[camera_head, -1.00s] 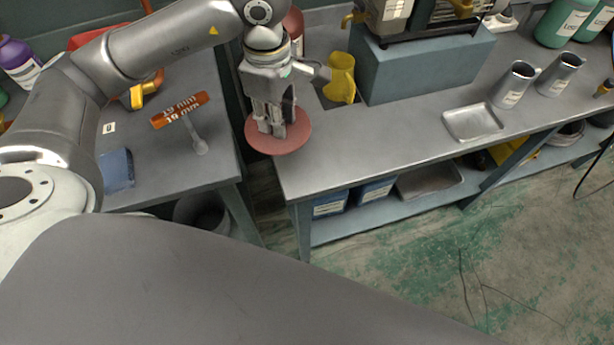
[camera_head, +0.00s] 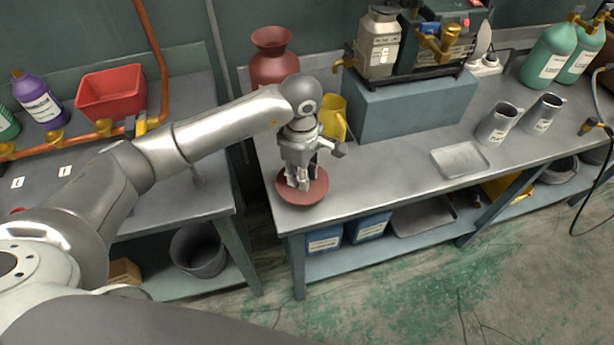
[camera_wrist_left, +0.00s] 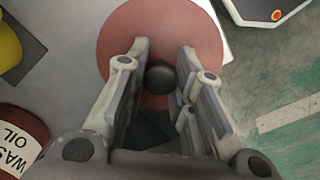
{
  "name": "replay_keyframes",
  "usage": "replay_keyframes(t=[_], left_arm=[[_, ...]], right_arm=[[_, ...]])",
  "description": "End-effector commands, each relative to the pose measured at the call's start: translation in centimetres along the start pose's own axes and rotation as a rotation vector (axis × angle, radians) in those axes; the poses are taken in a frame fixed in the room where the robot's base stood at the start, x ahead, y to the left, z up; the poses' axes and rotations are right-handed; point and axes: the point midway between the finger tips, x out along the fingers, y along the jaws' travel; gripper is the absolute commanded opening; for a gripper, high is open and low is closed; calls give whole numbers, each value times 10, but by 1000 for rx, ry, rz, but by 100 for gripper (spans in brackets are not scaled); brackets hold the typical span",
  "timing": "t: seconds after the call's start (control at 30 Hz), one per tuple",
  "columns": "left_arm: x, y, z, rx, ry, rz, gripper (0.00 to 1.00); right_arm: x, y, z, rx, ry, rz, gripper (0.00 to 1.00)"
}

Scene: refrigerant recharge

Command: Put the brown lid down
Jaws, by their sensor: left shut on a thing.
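The brown lid (camera_head: 313,193) is a round reddish-brown disc at the front left corner of the right-hand workbench in the head view. My left gripper (camera_head: 299,184) points down over its middle. In the left wrist view the lid (camera_wrist_left: 196,32) lies beyond the fingers, and its dark round knob (camera_wrist_left: 160,78) sits between the fingertips of the left gripper (camera_wrist_left: 161,68). The gripper is shut on the knob. I cannot tell whether the lid touches the bench top. My right gripper is not in view.
A brown-red urn (camera_head: 272,62) and a yellow jug (camera_head: 333,118) stand behind the lid. A blue-grey block (camera_head: 415,112) carrying equipment is to their right. A metal tray (camera_head: 460,160) and two metal jugs lie further right. The bench between lid and tray is clear.

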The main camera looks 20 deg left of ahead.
Motion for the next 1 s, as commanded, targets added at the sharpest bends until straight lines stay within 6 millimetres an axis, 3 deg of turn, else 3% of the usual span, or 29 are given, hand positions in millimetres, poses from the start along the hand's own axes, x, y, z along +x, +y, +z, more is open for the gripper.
replay_keyframes(t=[0.2,0.37,0.6,1.0], left_arm=[[21,19,0,-1,-1,1,0],[29,25,-2,-1,1,0,0],[58,26,-1,-1,-1,-1,0],[65,26,-2,0,1,2,0]], right_arm=[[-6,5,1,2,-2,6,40],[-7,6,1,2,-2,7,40],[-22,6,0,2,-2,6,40],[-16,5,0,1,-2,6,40]])
